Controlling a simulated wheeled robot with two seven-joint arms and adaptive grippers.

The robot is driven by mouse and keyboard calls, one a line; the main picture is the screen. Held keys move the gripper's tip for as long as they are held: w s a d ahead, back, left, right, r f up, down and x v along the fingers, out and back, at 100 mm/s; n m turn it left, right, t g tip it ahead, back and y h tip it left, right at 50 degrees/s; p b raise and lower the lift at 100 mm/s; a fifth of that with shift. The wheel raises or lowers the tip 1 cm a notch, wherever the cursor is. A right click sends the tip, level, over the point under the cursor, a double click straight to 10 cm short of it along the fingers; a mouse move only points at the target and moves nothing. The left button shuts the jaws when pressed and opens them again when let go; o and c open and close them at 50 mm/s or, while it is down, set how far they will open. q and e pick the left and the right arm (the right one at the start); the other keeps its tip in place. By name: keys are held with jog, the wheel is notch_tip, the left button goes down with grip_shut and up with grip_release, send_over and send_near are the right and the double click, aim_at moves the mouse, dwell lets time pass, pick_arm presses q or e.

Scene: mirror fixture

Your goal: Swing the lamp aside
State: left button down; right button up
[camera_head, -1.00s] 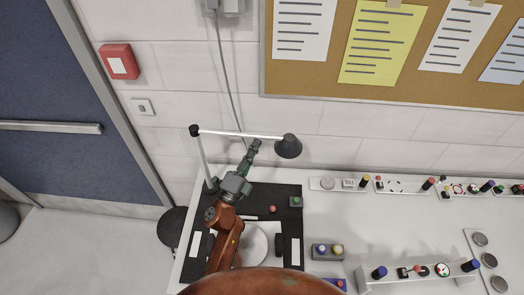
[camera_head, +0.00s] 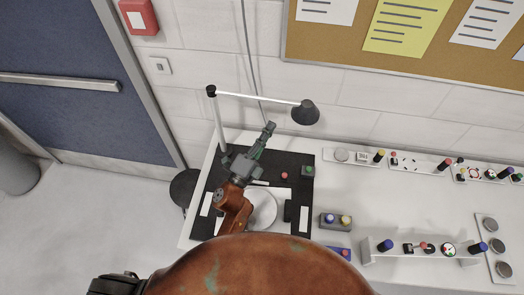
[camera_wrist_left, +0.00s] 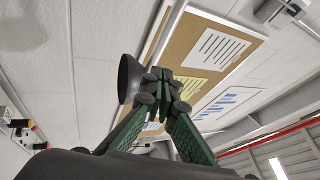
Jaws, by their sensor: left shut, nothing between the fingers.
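The lamp stands at the back left of the table in the head view. It has an upright pale post, a thin white arm (camera_head: 255,98) reaching right, and a black cone shade (camera_head: 306,113) at the arm's end. My left gripper (camera_head: 270,127) is shut and empty, below and left of the shade in the picture, with a visible gap to the lamp arm. In the left wrist view the shut green and black fingers (camera_wrist_left: 158,78) show beside the dark shade (camera_wrist_left: 128,78); whether they touch it I cannot tell. My right gripper is not in view.
The black mat (camera_head: 230,150) holds a round white plate (camera_head: 262,208). A button box (camera_head: 336,220) and several panels with knobs stand to the right on the white table (camera_head: 375,205). The wall and a cork board (camera_head: 380,55) are behind. A black stool (camera_head: 184,188) is at left.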

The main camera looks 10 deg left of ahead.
pick_arm(q)
jog(key=s+a+f+b, duration=0.1)
jog(key=s+f, duration=0.2)
jog(key=s, duration=0.3)
jog(key=shift+s, duration=0.25)
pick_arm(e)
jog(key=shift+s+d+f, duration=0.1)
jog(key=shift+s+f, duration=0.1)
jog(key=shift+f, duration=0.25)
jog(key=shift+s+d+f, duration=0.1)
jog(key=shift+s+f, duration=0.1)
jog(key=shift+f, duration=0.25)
pick_arm(q)
jog(key=shift+s+a, duration=0.1)
jog(key=shift+a, duration=0.05)
